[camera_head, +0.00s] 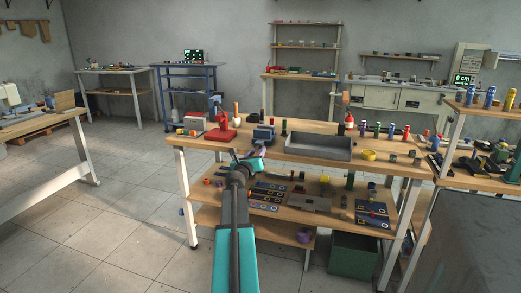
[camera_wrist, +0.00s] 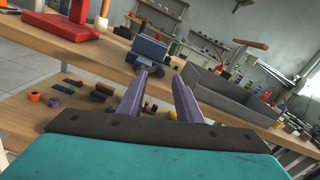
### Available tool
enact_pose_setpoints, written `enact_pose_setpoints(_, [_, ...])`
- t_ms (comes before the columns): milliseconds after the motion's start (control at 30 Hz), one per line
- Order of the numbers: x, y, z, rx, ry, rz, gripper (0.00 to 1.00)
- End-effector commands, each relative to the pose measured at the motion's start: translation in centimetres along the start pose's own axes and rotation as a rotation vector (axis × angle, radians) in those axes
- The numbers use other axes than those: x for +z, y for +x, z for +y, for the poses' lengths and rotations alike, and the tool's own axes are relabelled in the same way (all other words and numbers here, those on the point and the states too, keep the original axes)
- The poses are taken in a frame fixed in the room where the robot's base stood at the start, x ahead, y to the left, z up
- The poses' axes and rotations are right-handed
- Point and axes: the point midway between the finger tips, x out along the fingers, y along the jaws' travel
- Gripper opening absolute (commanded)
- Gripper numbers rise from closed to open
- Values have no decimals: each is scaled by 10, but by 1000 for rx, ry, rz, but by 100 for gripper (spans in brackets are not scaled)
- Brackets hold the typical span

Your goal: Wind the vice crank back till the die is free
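The blue vice (camera_wrist: 148,50) sits at the front edge of the wooden workbench; it also shows in the head view (camera_head: 263,133). A small grey part at its near side (camera_wrist: 147,64), likely the crank, is close to the tip of my left finger; I cannot tell whether they touch. My gripper (camera_wrist: 160,76) has two purple fingers spread apart with nothing seen between them. In the head view my gripper (camera_head: 243,158) is just in front of the bench edge, below and left of the vice. I cannot make out the die in the vice jaws.
A red press (camera_head: 220,128) stands left of the vice. A grey tray (camera_head: 318,146) lies to its right, with several coloured bottles beyond. The lower shelf (camera_head: 285,235) holds dark plates and small parts below my gripper.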

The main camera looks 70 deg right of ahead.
Motion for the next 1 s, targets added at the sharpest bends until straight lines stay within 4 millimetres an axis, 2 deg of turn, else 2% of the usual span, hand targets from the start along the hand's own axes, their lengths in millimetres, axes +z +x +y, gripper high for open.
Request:
enact_pose_setpoints(200, [0, 22, 0, -1, 0, 0, 32])
enact_pose_setpoints(500, [0, 42, 0, 0, 0, 0, 32])
enact_pose_setpoints(1000, [0, 47, 0, 0, 0, 0, 30])
